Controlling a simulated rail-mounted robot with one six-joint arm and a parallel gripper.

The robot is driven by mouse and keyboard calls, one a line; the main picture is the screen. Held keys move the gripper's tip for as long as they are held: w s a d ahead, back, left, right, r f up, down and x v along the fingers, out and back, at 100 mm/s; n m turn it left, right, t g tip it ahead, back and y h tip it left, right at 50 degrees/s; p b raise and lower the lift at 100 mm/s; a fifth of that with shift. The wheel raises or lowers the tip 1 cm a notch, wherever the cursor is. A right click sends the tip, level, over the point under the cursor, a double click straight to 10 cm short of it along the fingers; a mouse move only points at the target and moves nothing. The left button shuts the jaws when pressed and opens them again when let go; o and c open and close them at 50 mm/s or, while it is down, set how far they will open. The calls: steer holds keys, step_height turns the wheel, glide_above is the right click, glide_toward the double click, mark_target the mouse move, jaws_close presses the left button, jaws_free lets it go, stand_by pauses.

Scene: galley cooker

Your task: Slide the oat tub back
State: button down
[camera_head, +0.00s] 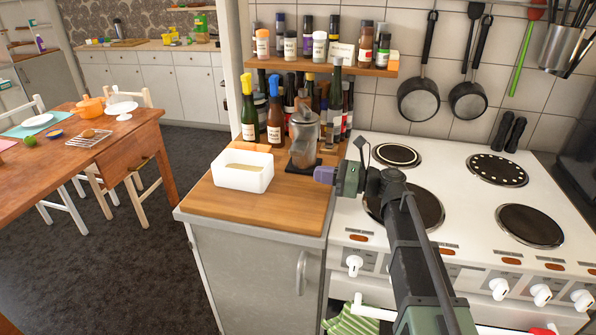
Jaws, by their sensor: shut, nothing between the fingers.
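The oat tub (238,180) is a white, open, rectangular tub with pale beige contents. It stands upright on the wooden counter (240,210), towards the counter's left side. My gripper (322,175) has purple fingertips pointing left. It is shut and empty, to the right of the tub and apart from it, near the line between the counter and the cooker. My arm reaches up over the cooker from the lower right.
A grey lidded canister (304,142) stands right of the tub, close to my fingertips. Several bottles (262,115) stand behind the tub, under a spice shelf (320,67). The white cooker (470,215) is at right. The counter's front is clear.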

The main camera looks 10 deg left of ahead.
mark_target(267, 169)
steer(key=shift+s+d, duration=0.1)
steer(key=shift+d, duration=0.8)
steer(key=shift+s+a+f+n+g, duration=0.1)
steer(key=shift+s+n+g, duration=0.05)
steer(key=shift+n+g, duration=0.2)
steer(key=a, duration=1.4)
steer(key=shift+w, duration=0.4)
steer(key=shift+w, duration=0.1)
